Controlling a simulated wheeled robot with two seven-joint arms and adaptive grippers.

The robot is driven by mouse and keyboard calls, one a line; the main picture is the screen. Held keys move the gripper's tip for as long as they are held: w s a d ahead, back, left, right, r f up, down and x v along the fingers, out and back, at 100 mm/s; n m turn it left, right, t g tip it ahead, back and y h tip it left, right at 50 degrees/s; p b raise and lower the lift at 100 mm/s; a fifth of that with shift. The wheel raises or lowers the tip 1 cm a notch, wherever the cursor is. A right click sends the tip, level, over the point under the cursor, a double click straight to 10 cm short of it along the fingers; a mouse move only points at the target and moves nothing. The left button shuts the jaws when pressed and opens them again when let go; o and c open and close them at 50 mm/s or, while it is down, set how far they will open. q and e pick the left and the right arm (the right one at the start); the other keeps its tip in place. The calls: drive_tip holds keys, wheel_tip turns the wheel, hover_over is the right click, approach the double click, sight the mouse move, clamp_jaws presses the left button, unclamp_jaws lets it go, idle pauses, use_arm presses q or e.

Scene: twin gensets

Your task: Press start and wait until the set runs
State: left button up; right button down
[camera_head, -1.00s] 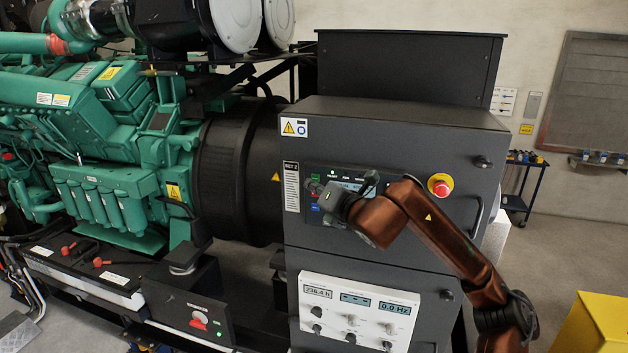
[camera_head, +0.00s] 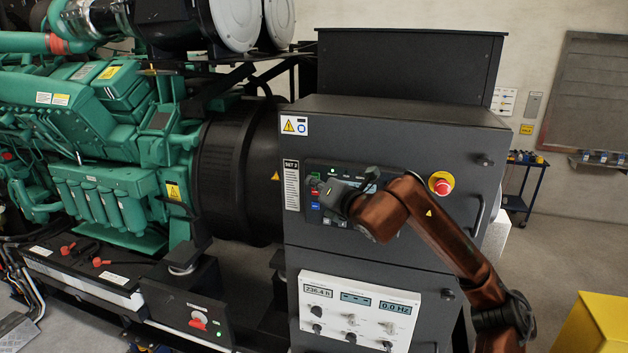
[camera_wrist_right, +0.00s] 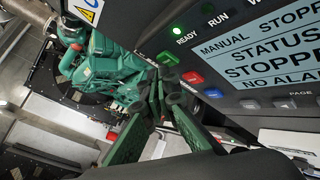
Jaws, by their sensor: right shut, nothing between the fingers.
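The control panel (camera_head: 345,172) on the grey SET 2 cabinet has a column of buttons at its left. In the right wrist view these are a green button (camera_wrist_right: 168,58), a red button (camera_wrist_right: 192,77) and a blue button (camera_wrist_right: 214,93). My right gripper (camera_head: 319,184) is shut and empty, its tips close to the green and red buttons; I cannot tell whether they touch. The panel display (camera_wrist_right: 265,50) shows "STATUS STOPPED", and the green READY lamp (camera_wrist_right: 178,30) is lit. My arm partly covers the panel in the head view. My left gripper is out of view.
A red emergency stop (camera_head: 441,185) on a yellow base is right of my wrist. The lower meter panel (camera_head: 360,312) reads 236.4 h and 0.0 Hz. The green engine (camera_head: 100,150) stands at the left. A yellow box (camera_head: 600,325) is at the lower right.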

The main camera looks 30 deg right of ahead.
drive_tip(key=shift+w+d, duration=0.25)
drive_tip(key=shift+d, duration=0.1)
idle(0.8)
drive_tip(key=shift+b, duration=0.3)
drive_tip(key=shift+s+a+b, duration=0.45)
drive_tip(key=shift+s+a, duration=0.15)
drive_tip(key=shift+a, duration=0.1)
drive_tip(key=s+a+b, duration=0.2)
drive_tip(key=s+a, duration=0.2)
drive_tip(key=shift+a, duration=0.3)
idle(0.6)
